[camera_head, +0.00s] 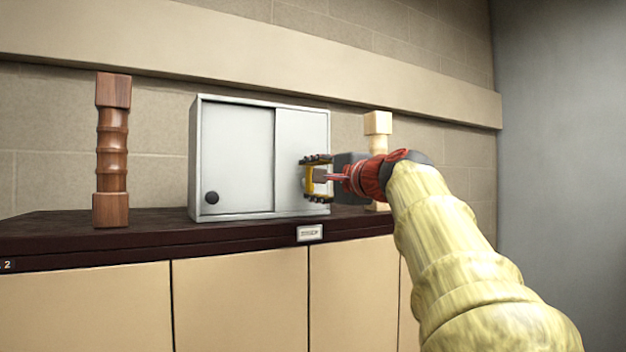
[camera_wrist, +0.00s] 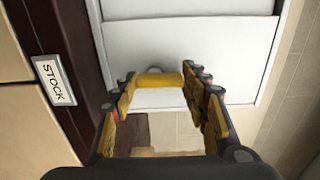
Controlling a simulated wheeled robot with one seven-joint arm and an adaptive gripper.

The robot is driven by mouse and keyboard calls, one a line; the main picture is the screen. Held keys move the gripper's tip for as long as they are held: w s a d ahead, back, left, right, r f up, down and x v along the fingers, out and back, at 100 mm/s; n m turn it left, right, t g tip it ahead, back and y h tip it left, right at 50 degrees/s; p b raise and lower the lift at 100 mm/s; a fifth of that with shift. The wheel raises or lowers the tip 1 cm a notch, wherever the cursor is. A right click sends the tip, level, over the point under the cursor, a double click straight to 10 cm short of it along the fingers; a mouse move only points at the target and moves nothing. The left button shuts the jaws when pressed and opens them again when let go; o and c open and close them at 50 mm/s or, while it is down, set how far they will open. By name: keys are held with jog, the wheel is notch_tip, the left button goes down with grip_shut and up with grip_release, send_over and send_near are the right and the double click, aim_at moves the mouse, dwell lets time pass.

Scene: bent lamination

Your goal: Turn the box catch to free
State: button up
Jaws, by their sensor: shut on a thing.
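The box (camera_head: 235,160) is a pale grey cabinet with two front panels, standing upright on the dark counter. A yellow bar (camera_wrist: 158,80), which looks like the box catch, lies across the space between my fingertips in the wrist view. My gripper (camera_head: 314,180) is at the right part of the box front, its fingers one above the other and shut on this bar. The wrist view also shows my gripper (camera_wrist: 160,84) there, with a pale rounded part of the box behind the bar. The fingers hide much of the catch in the head view, and I cannot tell its exact turn.
A dark round knob (camera_head: 212,197) sits low on the box's left panel. A brown turned wooden post (camera_head: 112,150) stands left of the box, and a pale wooden post (camera_head: 378,124) stands right, partly behind my arm. A STOCK label (camera_wrist: 54,80) marks the counter's edge (camera_head: 150,248).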

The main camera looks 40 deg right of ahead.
dwell(0.3)
jog(key=o, duration=1.1)
jog(key=shift+d, duration=0.1)
jog(key=shift+c, duration=0.2)
jog(key=shift+o, duration=0.5)
jog(key=shift+s, duration=0.15)
jog(key=v, duration=1.2)
jog(key=shift+f, duration=0.15)
